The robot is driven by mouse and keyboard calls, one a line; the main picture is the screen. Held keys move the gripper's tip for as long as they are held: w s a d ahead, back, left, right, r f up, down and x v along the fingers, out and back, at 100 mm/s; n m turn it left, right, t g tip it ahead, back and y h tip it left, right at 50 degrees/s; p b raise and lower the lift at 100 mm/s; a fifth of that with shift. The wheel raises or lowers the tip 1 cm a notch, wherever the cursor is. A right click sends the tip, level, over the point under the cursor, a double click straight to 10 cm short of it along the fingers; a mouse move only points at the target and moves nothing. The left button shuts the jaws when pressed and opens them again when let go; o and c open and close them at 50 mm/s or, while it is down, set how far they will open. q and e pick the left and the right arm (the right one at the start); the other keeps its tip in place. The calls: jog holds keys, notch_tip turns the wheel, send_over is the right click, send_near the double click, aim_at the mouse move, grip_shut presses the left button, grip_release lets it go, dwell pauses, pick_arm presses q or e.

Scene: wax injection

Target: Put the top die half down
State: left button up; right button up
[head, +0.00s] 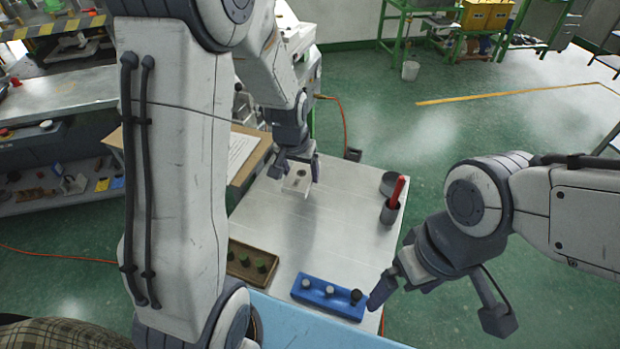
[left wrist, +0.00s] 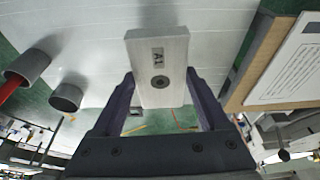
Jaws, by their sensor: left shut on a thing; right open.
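The top die half (head: 297,182) is a pale grey metal block over the far part of the white table (head: 330,240). I cannot tell whether the block touches the table. My right gripper (head: 440,305) is open and empty, off the table's near right corner. The bottom die half is not seen clearly.
A blue tray (head: 312,300) and a brown tray (head: 236,268) with small pieces stand at the near edge. Two grey cups stand at the right edge, one (head: 390,212) holding a red-handled tool. A paper sheet (head: 240,150) lies at the left. The table's middle is clear.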

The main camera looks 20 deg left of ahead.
aim_at(308, 167)
pick_arm(q)
jog(key=w, duration=0.1)
jog(key=w+f, duration=0.2)
jog(key=shift+w+d+p, duration=0.25)
jog(key=shift+d+p, duration=0.05)
jog(key=shift+d, duration=0.1)
notch_tip(308, 167, down, 4)
jog(key=shift+r+p, duration=0.15)
jog(key=shift+p, duration=0.25)
jog(key=shift+f, duration=0.25)
jog(key=shift+f, duration=0.2)
jog(key=o, duration=1.6)
jog(key=shift+c, duration=0.2)
jog(key=shift+r, duration=0.1)
